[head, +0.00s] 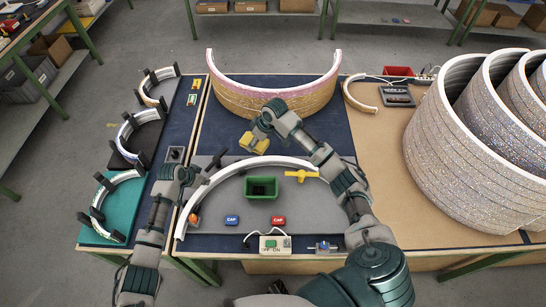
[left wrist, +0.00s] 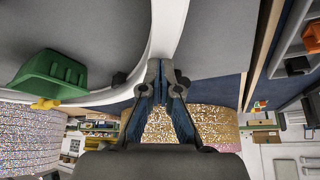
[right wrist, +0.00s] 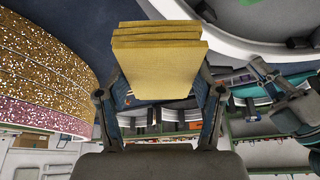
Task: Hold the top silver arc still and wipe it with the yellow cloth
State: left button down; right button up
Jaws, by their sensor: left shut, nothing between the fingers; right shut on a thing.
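A folded yellow cloth (head: 254,144) is held in my right gripper (head: 262,130), above the board between the two arcs. It fills the middle of the right wrist view (right wrist: 160,70) as a layered pad. A stack of gold glitter arcs (head: 270,103) with a pink top layer and pale upper face stands behind the cloth, apart from it. A white-topped arc (head: 238,165) curves over the grey mat in front. My left gripper (left wrist: 160,68) is shut and empty, its tips overlapping that arc in the left wrist view; contact cannot be told. No arc is clearly identifiable as the top silver one.
A green bin (head: 262,187), a yellow valve-like piece (head: 301,175), blue and red caps and a switch box (head: 275,244) lie inside or before the front arc. Tall silver glitter arcs (head: 455,145) crowd the right. Small arcs in holders (head: 140,130) stand left.

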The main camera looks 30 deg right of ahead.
pick_arm(q)
notch_tip(320, 180, up, 12)
jog(key=p, duration=0.9)
jog(key=shift+f, duration=0.25)
jog(key=shift+w+d, duration=0.1)
